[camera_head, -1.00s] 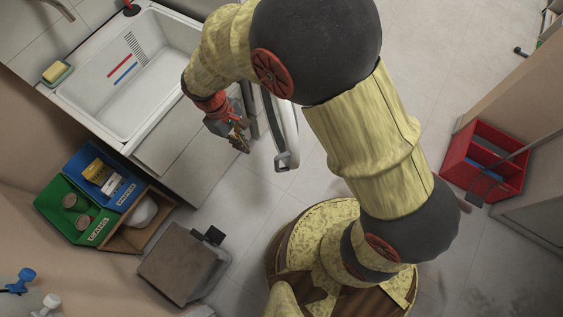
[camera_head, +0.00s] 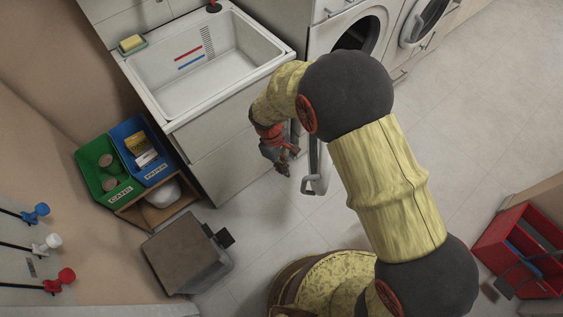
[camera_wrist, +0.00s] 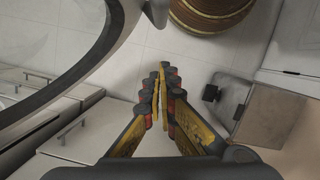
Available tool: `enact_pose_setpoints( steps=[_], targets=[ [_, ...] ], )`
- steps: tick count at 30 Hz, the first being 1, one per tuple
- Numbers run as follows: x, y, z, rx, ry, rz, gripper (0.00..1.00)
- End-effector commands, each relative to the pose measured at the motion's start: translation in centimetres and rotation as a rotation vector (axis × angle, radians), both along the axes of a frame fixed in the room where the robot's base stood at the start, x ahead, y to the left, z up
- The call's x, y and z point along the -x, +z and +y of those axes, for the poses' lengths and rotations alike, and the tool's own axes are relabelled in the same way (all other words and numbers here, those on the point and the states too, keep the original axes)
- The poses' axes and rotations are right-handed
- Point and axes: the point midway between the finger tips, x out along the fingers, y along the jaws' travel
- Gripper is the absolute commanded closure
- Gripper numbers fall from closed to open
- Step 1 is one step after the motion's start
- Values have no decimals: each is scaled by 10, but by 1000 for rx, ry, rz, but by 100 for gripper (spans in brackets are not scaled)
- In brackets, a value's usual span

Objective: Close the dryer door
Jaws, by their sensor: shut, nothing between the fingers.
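The dryer (camera_head: 318,42) is a white front-loader at the top of the head view, its round dark opening uncovered. Its door (camera_head: 319,155) stands open, seen nearly edge-on, with a grey handle (camera_head: 312,187) at its near end. My arm hides part of the door. My gripper (camera_head: 287,170) is shut and empty, just left of the door, pointing down. In the wrist view the door's dark ring (camera_wrist: 108,38) fills the upper left and the handle (camera_wrist: 157,12) is at the top. The fingertips (camera_wrist: 160,78) are together, apart from both.
A sink (camera_head: 220,65) on a cabinet stands left of the dryer. Green (camera_head: 105,165) and blue (camera_head: 143,150) bins and a grey box (camera_head: 185,255) are at left. A second machine (camera_head: 422,22) is at upper right; a red crate (camera_head: 525,250) is at right. Floor between is clear.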

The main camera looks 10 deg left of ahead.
Motion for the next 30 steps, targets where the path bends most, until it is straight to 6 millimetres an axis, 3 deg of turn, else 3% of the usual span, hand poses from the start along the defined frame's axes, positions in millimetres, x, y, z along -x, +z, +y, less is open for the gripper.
enact_pose_setpoints(
  steps=[1, 9, 30],
  targets=[
    [1, -13, -2, 0, 0, 1, 100],
    [14, -8, -32, -1, -1, -1, 100],
    [18, -5, -47, 0, 28, 0, 100]
  ],
)
